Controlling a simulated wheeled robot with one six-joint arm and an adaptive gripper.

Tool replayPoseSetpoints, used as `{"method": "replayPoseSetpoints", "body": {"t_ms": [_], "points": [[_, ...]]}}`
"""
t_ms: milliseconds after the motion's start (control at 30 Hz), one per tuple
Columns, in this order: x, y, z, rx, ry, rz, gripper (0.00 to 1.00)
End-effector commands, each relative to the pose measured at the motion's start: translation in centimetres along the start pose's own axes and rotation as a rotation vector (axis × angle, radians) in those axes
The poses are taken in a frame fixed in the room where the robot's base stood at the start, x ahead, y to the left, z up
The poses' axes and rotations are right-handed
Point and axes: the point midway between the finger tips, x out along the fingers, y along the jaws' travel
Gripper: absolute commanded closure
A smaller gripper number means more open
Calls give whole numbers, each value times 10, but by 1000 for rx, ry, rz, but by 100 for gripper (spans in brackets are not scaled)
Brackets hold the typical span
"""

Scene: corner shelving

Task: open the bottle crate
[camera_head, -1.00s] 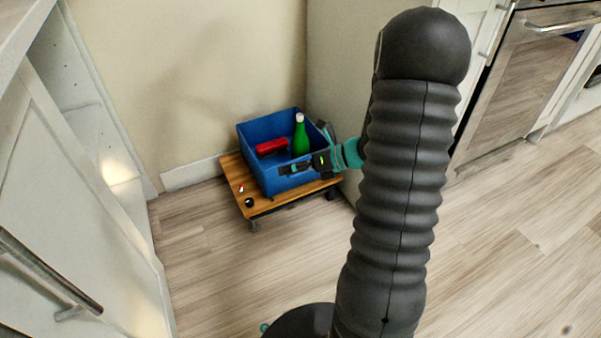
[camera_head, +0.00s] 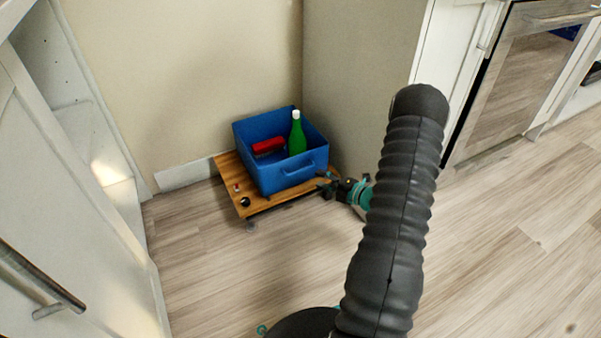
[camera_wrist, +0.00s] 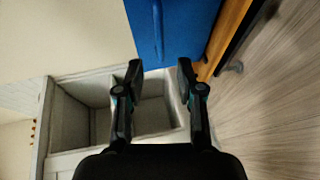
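The blue bottle crate (camera_head: 262,183) stands on a low wooden dolly (camera_head: 234,180) in the corner. Its top shows no lid. A green bottle (camera_head: 297,138) with a white cap stands upright inside, beside a red object (camera_head: 268,145). A blue handle (camera_head: 298,168) is on the crate's front wall. My gripper (camera_head: 325,184) is low at the crate's front right, apart from the handle. In the wrist view my gripper (camera_wrist: 160,69) has its fingers apart with nothing between them. The crate's blue wall (camera_wrist: 195,25) and its handle (camera_wrist: 158,30) lie beyond the fingertips.
A white cabinet (camera_head: 75,210) stands at the left. An oven (camera_head: 515,80) is at the right. The wooden floor (camera_head: 260,270) in front is clear.

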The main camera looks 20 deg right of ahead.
Motion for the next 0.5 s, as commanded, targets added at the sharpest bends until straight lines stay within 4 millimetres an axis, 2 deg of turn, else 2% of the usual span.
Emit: {"method": "replayPoseSetpoints", "body": {"t_ms": [33, 300, 500], "points": [[12, -1, -1, -3, 5, 0, 63], [61, -1, -1, -3, 3, 0, 63], [86, -1, -1, -2, 2, -1, 63]]}}
